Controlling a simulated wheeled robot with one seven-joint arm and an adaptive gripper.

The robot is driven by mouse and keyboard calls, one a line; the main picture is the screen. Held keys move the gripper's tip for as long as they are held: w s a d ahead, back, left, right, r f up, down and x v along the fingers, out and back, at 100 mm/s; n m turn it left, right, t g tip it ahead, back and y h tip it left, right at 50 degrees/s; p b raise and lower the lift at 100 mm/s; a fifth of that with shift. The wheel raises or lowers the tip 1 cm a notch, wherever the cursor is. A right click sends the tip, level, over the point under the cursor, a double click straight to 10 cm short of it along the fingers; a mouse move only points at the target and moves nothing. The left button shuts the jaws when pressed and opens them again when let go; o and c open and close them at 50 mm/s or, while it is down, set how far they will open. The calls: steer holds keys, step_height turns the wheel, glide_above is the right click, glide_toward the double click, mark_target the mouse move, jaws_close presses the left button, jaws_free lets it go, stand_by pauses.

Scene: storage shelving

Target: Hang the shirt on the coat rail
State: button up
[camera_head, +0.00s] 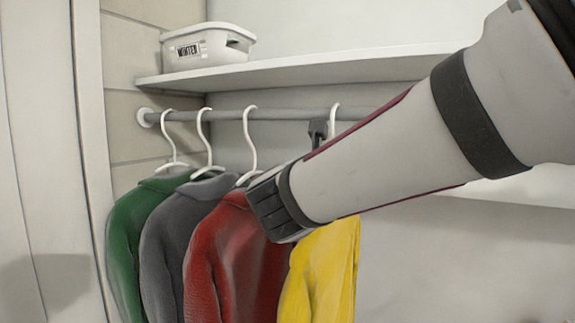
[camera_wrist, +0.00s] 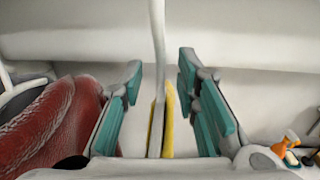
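The yellow shirt (camera_head: 325,270) hangs at the right of the row in the head view, partly behind my arm. Its white hanger hook (camera_head: 334,112) shows at the coat rail (camera_head: 290,115); my arm hides the hanger's lower part. In the wrist view, the white hanger (camera_wrist: 158,50) and a narrow strip of the yellow shirt (camera_wrist: 168,115) stand between my gripper's teal fingers. My gripper (camera_wrist: 160,78) is open, with a visible gap on both sides of the hanger. In the head view my arm mostly hides it.
Green (camera_head: 130,235), grey (camera_head: 170,230) and red (camera_head: 225,260) shirts hang left of the yellow one. A shelf (camera_head: 300,70) runs above the rail, with a white "WINTER" box (camera_head: 215,50). Small orange-topped items (camera_wrist: 287,143) show at lower right in the wrist view.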

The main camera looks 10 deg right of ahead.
steer(key=v, duration=1)
steer(key=s+d+f+m+g, duration=0.9)
steer(key=s+d+f+m, duration=0.1)
steer(key=d+f+m, duration=0.25)
steer(key=s+a+f+m+y, duration=0.2)
steer(key=s+f+m+y, duration=0.1)
steer(key=m, duration=0.5)
steer(key=s+a+f+m+g+y, duration=0.1)
steer(key=s+a+f+m+y, duration=0.2)
steer(key=m, duration=0.6)
steer(key=s+y, duration=0.2)
steer(key=y, duration=0.1)
steer(key=shift+s+a+f, duration=0.25)
steer(key=shift+a+f, duration=0.05)
